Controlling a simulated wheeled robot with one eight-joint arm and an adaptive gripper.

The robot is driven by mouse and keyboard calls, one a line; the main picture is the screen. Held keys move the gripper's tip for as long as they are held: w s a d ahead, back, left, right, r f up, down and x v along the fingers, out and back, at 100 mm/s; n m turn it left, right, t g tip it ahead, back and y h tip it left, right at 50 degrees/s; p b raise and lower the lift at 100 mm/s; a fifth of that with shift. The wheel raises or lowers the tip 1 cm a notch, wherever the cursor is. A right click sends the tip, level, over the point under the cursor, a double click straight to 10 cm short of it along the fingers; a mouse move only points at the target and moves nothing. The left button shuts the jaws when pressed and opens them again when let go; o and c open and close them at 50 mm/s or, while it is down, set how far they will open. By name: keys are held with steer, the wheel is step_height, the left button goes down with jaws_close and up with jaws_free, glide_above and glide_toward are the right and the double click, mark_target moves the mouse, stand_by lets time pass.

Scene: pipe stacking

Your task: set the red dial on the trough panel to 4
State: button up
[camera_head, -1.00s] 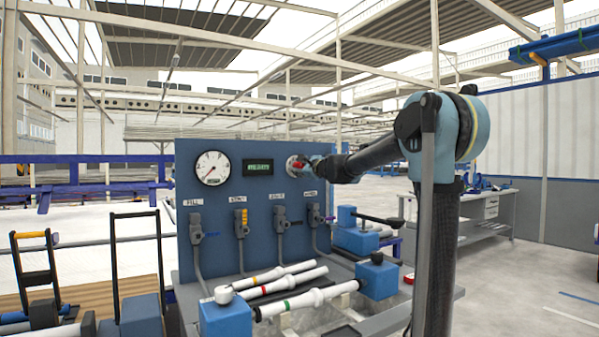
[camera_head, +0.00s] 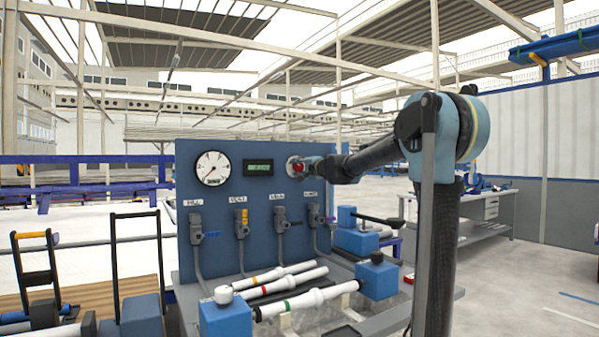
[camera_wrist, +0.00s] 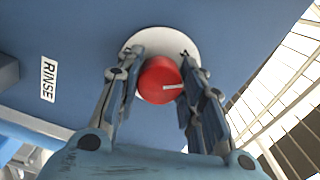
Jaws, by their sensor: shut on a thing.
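The red dial (camera_wrist: 158,80) sits on a white round plate (camera_wrist: 128,42) on the blue trough panel (camera_head: 225,225). A white pointer line on it points right in the wrist view. In the head view the dial (camera_head: 298,167) shows at the panel's upper right, partly hidden by my gripper (camera_head: 311,166). In the wrist view my gripper (camera_wrist: 160,76) has one finger on each side of the dial and is shut on it. No numbers on the plate can be read.
A white gauge (camera_head: 212,168) and a green display (camera_head: 258,169) are left of the dial. Labelled valve handles (camera_head: 241,223) stand below. A RINSE label (camera_wrist: 48,81) is left of the dial in the wrist view. White pipes (camera_head: 305,299) lie on the trough.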

steer(key=n, duration=0.6)
steer(key=shift+d+f, duration=0.1)
steer(key=shift+f, duration=0.05)
steer(key=shift+n, duration=0.3)
steer(key=o, duration=1.1)
steer(key=shift+w, duration=0.15)
steer(key=shift+c, duration=0.2)
steer(key=v, duration=1.2)
